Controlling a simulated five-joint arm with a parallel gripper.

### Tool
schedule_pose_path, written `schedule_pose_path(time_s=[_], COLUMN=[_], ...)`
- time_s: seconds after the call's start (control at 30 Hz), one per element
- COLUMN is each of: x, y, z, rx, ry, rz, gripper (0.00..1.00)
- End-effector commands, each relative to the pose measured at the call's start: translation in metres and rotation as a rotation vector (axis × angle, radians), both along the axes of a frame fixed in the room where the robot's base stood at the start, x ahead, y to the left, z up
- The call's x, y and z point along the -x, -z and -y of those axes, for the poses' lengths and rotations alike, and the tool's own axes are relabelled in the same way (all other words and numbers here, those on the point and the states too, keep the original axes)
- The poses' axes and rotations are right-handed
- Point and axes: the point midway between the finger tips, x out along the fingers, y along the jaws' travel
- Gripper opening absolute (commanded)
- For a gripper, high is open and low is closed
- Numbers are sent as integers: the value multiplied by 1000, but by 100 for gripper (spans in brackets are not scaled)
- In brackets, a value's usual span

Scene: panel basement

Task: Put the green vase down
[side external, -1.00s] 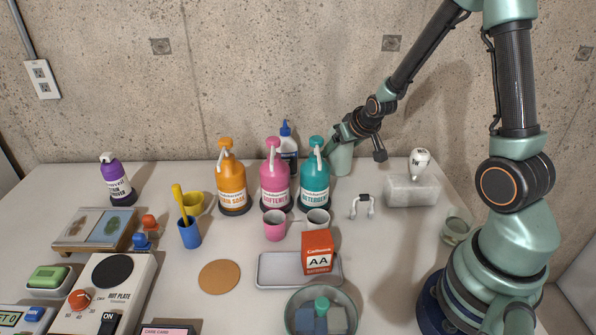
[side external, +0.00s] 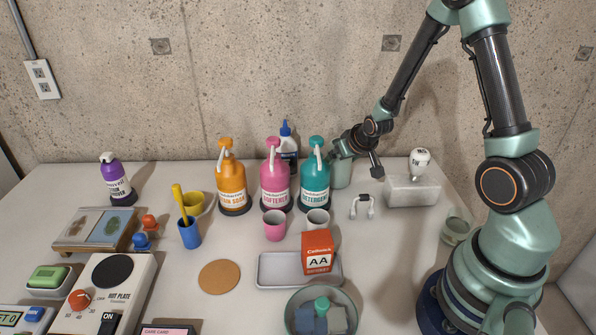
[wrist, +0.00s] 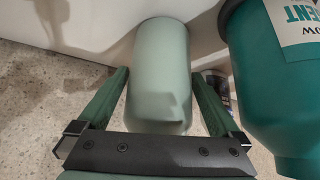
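The pale green vase (side external: 342,173) is upright at the back of the table, just right of the teal detergent bottle (side external: 315,183). My gripper (side external: 342,155) is at its upper part from above. In the wrist view the vase (wrist: 160,75) fills the space between the two fingers of my gripper (wrist: 160,75), whose tips meet its sides. Its base is at or very near the table top; I cannot tell whether it touches. The detergent bottle is close on the right in the wrist view (wrist: 270,90).
Pink (side external: 274,188) and orange (side external: 232,183) bottles stand left of the teal one, with a blue-and-white bottle (side external: 288,148) behind. A translucent block (side external: 412,192) and a white clamp-like item (side external: 362,208) are to the right. The wall is close behind.

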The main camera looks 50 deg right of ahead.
Motion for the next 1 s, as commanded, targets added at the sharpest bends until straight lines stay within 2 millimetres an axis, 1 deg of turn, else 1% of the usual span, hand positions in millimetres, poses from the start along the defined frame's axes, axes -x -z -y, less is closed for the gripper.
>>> schedule_pose_path(time_s=[0.17, 0.33, 1.0], x=[0, 3, 49], y=[-1, -9, -75], z=[0, -1, -19], rx=[0, 1, 2], ry=[0, 0, 0], rz=[0, 2, 5], gripper=[100, 100, 100])
